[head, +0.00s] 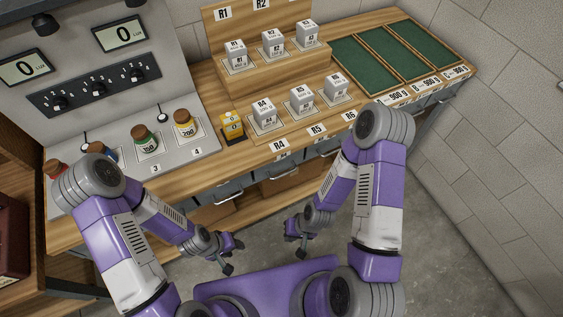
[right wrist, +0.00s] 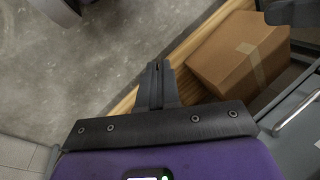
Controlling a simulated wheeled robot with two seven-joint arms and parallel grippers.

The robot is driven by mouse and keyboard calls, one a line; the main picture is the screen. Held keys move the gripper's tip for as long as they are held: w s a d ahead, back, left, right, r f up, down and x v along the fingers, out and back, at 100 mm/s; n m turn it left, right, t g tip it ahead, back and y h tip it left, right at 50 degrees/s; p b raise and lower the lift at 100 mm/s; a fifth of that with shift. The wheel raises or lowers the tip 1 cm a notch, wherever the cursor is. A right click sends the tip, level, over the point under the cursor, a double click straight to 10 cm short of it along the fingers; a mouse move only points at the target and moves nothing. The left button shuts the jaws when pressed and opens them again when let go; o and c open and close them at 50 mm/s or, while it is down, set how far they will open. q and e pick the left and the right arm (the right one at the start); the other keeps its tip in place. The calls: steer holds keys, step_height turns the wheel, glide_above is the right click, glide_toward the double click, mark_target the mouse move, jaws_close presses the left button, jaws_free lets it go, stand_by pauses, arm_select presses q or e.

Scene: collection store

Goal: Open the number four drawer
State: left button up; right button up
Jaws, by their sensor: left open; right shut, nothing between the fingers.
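Grey drawers with pale bar handles run under the front edge of the wooden bench. One drawer (head: 230,190) shows between my arms, and others (head: 280,170) lie to its right. They look closed. I cannot read a number on any drawer face, so I cannot tell which is number four. My left gripper (head: 233,257) is open and empty, in front of and below the drawers. My right gripper (head: 297,245) is shut and empty, also apart from them. In the right wrist view its fingers (right wrist: 158,82) are together, and a drawer handle (right wrist: 299,112) shows at the right.
The bench top (head: 205,88) holds jars, a yellow block (head: 232,127), white blocks and green mats (head: 401,54). A panel with two displays (head: 122,34) stands at the back left. A cardboard box (right wrist: 240,50) sits on a low shelf. Floor around my grippers is clear.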

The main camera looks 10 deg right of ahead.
steer(key=shift+o, duration=1.1)
steer(key=shift+s+d+f, duration=0.1)
steer(key=shift+s+f, duration=0.05)
steer(key=shift+s, duration=0.05)
steer(key=o, duration=0.3)
steer(key=s+m+g, duration=0.1)
steer(key=s+f+m, duration=0.1)
steer(key=s+m+g+b, duration=0.1)
steer(key=shift+s+d+f+m+g, duration=0.2)
steer(key=shift+d+f+m+g, duration=0.1)
steer(key=shift+d+f+m, duration=0.1)
steer(key=shift+o, duration=0.2)
steer(key=s+a+m+g+y+b, duration=0.25)
steer(key=s+m+y, duration=0.2)
steer(key=m, duration=0.55)
steer(key=w+a+r+m+t+y+b, duration=0.1)
steer(key=w+a+r+m+t+y, duration=0.3)
steer(key=w+m+y, duration=0.6)
steer(key=w+d+r+m+t+h+b, duration=0.15)
steer(key=w+d+m+t+h, duration=0.55)
steer(key=w+d+m+t, duration=0.85)
steer(key=w+a+r+m+t+b, duration=0.1)
steer(key=w+a+m+b, duration=0.1)
steer(key=a+m, duration=0.2)
steer(key=a, duration=0.3)
steer(key=shift+w, duration=0.15)
